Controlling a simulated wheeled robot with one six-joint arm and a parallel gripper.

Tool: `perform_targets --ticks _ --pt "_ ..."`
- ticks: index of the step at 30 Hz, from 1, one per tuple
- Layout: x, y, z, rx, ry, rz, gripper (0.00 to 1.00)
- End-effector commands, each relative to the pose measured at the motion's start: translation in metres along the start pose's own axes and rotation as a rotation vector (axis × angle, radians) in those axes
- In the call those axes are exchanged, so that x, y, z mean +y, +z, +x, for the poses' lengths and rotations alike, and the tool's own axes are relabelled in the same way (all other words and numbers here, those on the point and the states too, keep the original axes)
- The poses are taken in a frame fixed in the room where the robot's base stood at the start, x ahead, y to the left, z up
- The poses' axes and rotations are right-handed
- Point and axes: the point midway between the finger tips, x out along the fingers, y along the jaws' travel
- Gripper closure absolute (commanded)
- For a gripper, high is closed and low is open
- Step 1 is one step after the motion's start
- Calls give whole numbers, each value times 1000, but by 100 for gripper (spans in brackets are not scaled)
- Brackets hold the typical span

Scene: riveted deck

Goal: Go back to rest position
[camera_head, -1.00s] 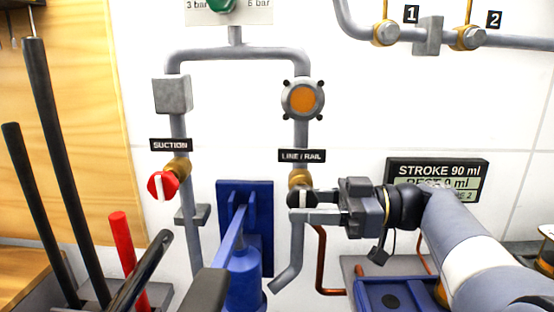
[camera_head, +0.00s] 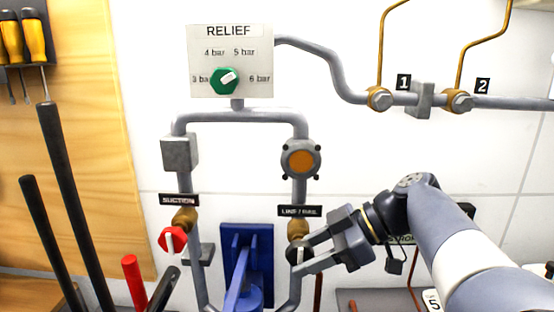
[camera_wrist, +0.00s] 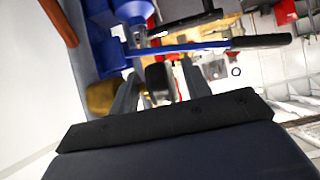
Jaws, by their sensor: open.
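My gripper (camera_head: 306,256) is at the black LINE / RAIL valve knob (camera_head: 294,252), below its brass fitting (camera_head: 298,229). Its two fingers point left and stand apart, with the knob at their tips. I cannot tell whether they touch it. In the wrist view my gripper (camera_wrist: 158,84) shows its two grey fingers on either side of a dark knob, with the brass fitting (camera_wrist: 101,97) to the left. My arm comes in from the lower right.
The red SUCTION knob (camera_head: 173,239) is left of my gripper. A blue pump (camera_head: 247,262) stands between the pipes. The green RELIEF knob (camera_head: 225,80) is above. Black rods (camera_head: 72,190) and a red handle (camera_head: 133,280) stand at left.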

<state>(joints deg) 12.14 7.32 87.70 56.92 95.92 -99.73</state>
Motion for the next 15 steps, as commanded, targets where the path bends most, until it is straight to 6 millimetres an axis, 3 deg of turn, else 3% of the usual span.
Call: perform_targets --ticks 15 --pt "0 -10 -4 -350 -3 -3 55"
